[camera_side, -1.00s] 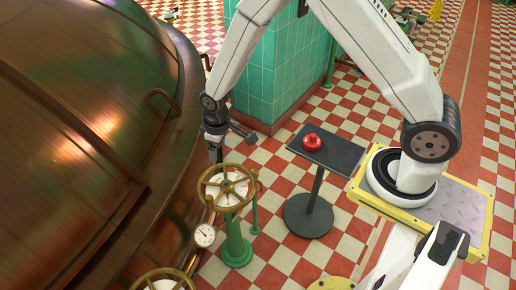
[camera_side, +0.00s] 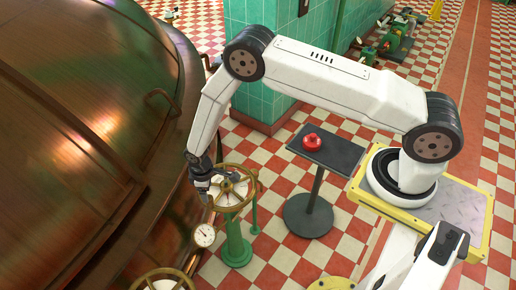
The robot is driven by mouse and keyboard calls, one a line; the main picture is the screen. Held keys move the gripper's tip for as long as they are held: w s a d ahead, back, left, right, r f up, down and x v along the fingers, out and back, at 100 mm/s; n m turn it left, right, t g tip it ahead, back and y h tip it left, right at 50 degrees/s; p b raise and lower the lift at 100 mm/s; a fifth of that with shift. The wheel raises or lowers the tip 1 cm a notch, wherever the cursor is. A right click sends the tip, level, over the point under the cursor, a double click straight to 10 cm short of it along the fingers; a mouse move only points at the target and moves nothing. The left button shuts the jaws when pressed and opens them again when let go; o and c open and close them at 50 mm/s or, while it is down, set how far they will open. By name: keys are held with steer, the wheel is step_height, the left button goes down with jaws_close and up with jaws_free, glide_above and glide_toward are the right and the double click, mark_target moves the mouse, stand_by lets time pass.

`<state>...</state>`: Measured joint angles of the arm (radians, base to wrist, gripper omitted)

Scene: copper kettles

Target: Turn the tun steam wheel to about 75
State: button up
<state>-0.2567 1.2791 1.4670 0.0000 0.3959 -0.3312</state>
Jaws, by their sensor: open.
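A brass steam wheel (camera_side: 247,175) with spokes lies flat over a pale dial on a green pedestal (camera_side: 235,243), beside the copper tun (camera_side: 90,130). My gripper (camera_side: 204,196) is at the left side of the wheel's rim, pointing down. It is open. It covers the left part of the rim, and I cannot tell whether the fingers straddle or touch it. The dial's markings are too small to read. A second brass wheel (camera_side: 146,277) is partly cut off at the bottom edge.
A round pressure gauge (camera_side: 205,235) on a pipe sits just below the wheel. A dark stand (camera_side: 340,152) with a red knob-like object (camera_side: 312,141) is to the right. A green tiled pillar (camera_side: 262,85) rises behind. Checkered floor lies open between them.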

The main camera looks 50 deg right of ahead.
mark_target(210, 202)
steer(key=shift+f, duration=0.1)
steer(key=shift+f, duration=3.75)
steer(key=shift+c, duration=0.2)
jaws_close()
